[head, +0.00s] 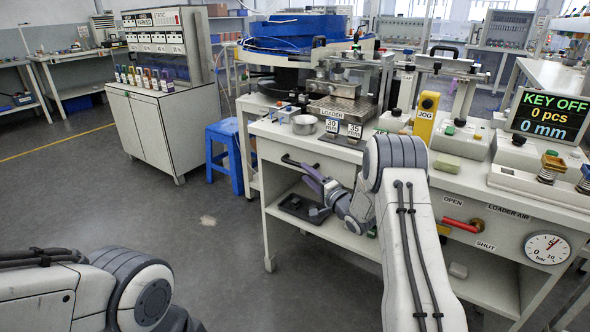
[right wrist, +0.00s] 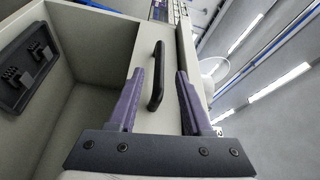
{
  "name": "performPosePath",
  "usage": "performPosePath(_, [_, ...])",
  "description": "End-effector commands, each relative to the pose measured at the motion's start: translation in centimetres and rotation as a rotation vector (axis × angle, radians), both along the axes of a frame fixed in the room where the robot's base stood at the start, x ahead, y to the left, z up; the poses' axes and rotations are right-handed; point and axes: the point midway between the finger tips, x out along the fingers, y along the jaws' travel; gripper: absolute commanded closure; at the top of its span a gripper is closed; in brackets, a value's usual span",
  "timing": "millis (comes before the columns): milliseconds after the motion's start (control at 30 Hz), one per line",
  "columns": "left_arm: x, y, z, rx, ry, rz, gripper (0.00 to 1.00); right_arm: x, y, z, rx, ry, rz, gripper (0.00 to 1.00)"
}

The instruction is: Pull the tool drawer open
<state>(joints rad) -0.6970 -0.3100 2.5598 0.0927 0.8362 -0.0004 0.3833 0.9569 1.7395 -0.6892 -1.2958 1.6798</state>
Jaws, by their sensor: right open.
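The tool drawer (head: 268,150) is a cream front panel under the workbench top, and it looks closed. Its black bar handle (head: 289,160) shows just beyond my right gripper (head: 310,174). In the right wrist view the handle (right wrist: 157,78) lies between the two purple fingers, with a gap visible on both sides. The fingers are open and hold nothing. I cannot tell how far the tips are from the drawer front. My right forearm hides the right part of the drawer area in the head view. My left arm shows at lower left, but its gripper is out of view.
Below the drawer, a shelf (head: 345,238) holds a black tray (head: 297,207), also visible in the right wrist view (right wrist: 27,70). A blue stool (head: 226,150) stands left of the bench. A red valve lever (head: 459,224) is right of my forearm. The floor in front is clear.

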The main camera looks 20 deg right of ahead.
Motion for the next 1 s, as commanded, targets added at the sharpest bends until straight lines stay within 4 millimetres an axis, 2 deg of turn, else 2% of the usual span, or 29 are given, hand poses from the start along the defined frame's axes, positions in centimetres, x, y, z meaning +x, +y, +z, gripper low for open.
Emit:
performPosePath(200, [0.0, 0.0, -1.1, 0.0, 0.0, 0.0, 0.5, 4.2, 1.3, 0.1, -0.003, -0.001, 0.002, 0.5])
performPosePath(400, [0.0, 0.0, -1.6, 0.0, 0.0, 0.0, 0.5, 6.6, 2.0, 0.3, -0.002, 0.001, 0.001, 0.5])
performPosePath(567, [0.0, 0.0, -1.7, 0.0, 0.0, 0.0, 0.5, 7.3, 2.1, 0.5, -0.001, 0.001, -0.001, 0.5])
performPosePath(800, [0.0, 0.0, -1.7, 0.0, 0.0, 0.0, 0.5, 7.3, 2.1, 0.5, -0.001, 0.002, -0.003, 0.5])
performPosePath(833, [0.0, 0.0, -1.7, 0.0, 0.0, 0.0, 0.5, 7.3, 2.1, 0.5, -0.001, 0.002, -0.003, 0.58])
performPosePath(933, [0.0, 0.0, -1.7, 0.0, 0.0, 0.0, 0.5, 7.3, 2.1, 0.5, -0.001, 0.002, -0.003, 0.96])
performPosePath(1000, [0.0, 0.0, -1.7, 0.0, 0.0, 0.0, 0.5, 7.3, 2.1, 0.5, -0.001, 0.002, -0.003, 1.0])
